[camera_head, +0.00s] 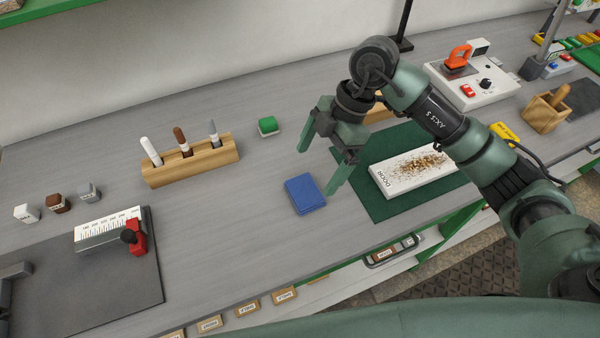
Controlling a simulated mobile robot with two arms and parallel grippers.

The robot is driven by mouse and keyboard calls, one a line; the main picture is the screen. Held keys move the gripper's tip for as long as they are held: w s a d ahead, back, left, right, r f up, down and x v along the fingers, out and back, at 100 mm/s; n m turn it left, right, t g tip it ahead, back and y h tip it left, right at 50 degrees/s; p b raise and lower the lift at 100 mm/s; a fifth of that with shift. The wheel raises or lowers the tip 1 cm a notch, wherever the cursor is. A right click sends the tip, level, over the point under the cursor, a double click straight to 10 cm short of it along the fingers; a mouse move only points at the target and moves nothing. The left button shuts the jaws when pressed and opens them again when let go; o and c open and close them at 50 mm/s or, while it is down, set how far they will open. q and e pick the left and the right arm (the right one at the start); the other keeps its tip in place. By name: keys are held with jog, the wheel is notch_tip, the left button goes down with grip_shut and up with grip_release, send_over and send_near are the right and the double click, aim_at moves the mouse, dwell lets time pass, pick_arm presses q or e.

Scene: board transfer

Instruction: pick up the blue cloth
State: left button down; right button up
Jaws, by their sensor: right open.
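A folded blue cloth (305,194) lies flat on the grey bench, left of the dark green mat. My right gripper (317,171) reaches in from the right and is open and empty. Its two green fingers point down, one above and one to the right of the cloth in the picture. The gripper appears to be above the bench, apart from the cloth; its exact height is hard to tell. My left gripper is not in view.
A white board marked with brown specks (415,172) lies on the green mat (376,206). The bench (235,225) left of the cloth is clear.

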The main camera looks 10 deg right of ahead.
aim_at(305, 190)
jog(key=shift+w+a+f, duration=0.1)
jog(key=shift+a+f, duration=0.05)
jog(key=shift+f, duration=0.2)
jog(key=f+p, duration=0.1)
jog(key=s+a+f+p, duration=0.1)
jog(key=f, duration=0.1)
jog(key=shift+s+a+f, duration=0.1)
jog(key=shift+s+f, duration=0.05)
jog(key=x, duration=0.2)
jog(key=shift+w+f, duration=0.2)
jog(key=shift+f, duration=0.15)
jog(key=shift+a+f, duration=0.1)
jog(key=shift+f, duration=0.15)
jog(key=c, duration=1.2)
jog(key=shift+c, duration=0.4)
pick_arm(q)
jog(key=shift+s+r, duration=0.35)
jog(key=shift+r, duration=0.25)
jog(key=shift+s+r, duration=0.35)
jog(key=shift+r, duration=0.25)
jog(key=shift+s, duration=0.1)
